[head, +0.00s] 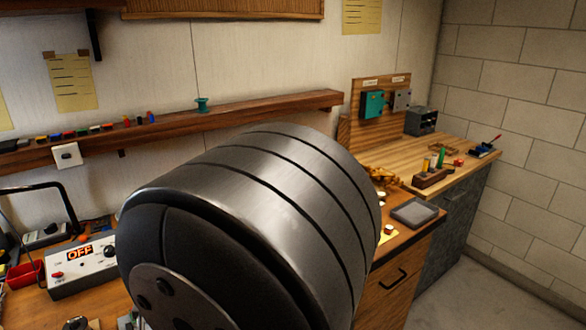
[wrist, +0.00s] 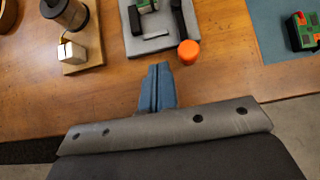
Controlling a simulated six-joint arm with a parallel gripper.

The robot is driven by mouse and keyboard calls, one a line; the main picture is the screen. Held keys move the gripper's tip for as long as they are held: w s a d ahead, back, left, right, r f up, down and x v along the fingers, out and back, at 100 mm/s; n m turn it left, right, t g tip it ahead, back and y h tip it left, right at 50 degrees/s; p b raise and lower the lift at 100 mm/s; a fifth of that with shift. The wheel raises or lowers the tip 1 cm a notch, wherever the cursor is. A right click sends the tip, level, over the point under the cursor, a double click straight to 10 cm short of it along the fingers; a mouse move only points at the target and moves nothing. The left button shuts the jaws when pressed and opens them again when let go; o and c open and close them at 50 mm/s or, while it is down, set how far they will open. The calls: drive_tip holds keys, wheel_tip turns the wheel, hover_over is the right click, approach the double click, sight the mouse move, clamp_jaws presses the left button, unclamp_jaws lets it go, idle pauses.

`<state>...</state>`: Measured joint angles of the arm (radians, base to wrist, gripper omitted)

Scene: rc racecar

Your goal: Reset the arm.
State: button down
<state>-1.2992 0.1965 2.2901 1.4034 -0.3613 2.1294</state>
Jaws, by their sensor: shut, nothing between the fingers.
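My gripper (wrist: 158,88) shows in the wrist view at the lower middle, with its two blue fingers pressed together and nothing between them. It is over the front part of a wooden bench top (wrist: 105,100). In the head view a large dark grey, rounded part of my own arm fills the middle and hides much of the bench; the gripper itself is not visible there.
Beyond the fingertips are a grey plate (wrist: 160,43), an orange cap (wrist: 189,52) and a wooden stand (wrist: 84,55). A blue mat (wrist: 275,35) lies at right. The head view shows a control box reading OFF (head: 80,268), a wall shelf (head: 225,115) and a second workbench (head: 460,160).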

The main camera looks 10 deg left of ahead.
drive_tip(key=shift+v, duration=2.45)
drive_tip(key=c, duration=1)
unclamp_jaws()
drive_tip(key=shift+c, duration=0.2)
drive_tip(key=shift+a, duration=0.1)
